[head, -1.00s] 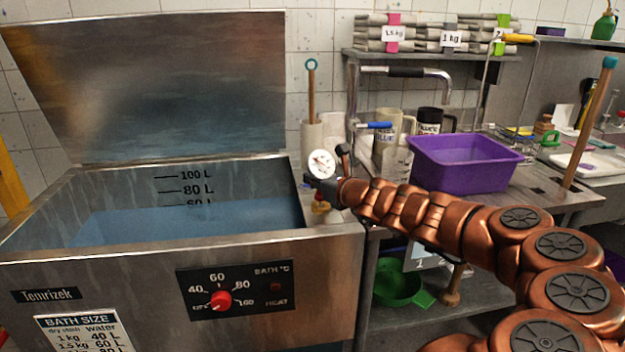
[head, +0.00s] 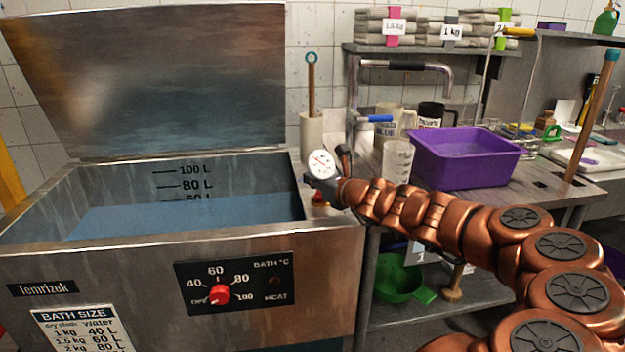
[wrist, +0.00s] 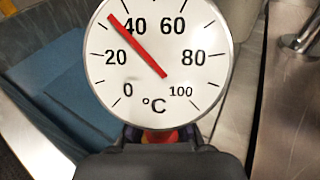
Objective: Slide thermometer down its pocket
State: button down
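The thermometer (head: 321,163) has a round white dial with a red needle. In the wrist view its dial (wrist: 160,50) fills the upper middle, the needle pointing just short of 40 °C. My gripper (head: 319,183) is at the right rim of the steel bath (head: 335,238), directly beneath the dial. Its dark fingers (wrist: 160,155) appear shut on the thermometer below the dial. A small red and yellow part (head: 320,197) shows below the gripper at the rim. The thermometer's stem and the pocket opening are hidden, so I cannot tell how deep it sits.
The bath's lid (head: 150,85) stands open and blue liquid (head: 180,215) lies inside. Right of the rim are a tap (head: 352,125), a clear measuring jug (head: 397,160) and a purple tub (head: 465,165). A wooden-handled tool (head: 311,85) stands in a holder behind.

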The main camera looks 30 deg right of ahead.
jog(key=c, duration=1.8)
grip_release()
jog(key=shift+f, duration=0.1)
jog(key=o, duration=0.6)
jog(key=shift+c, duration=0.2)
jog(key=shift+s, duration=0.1)
jog(key=r, duration=0.1)
send_over(333, 210)
jog(key=shift+d+r, duration=0.15)
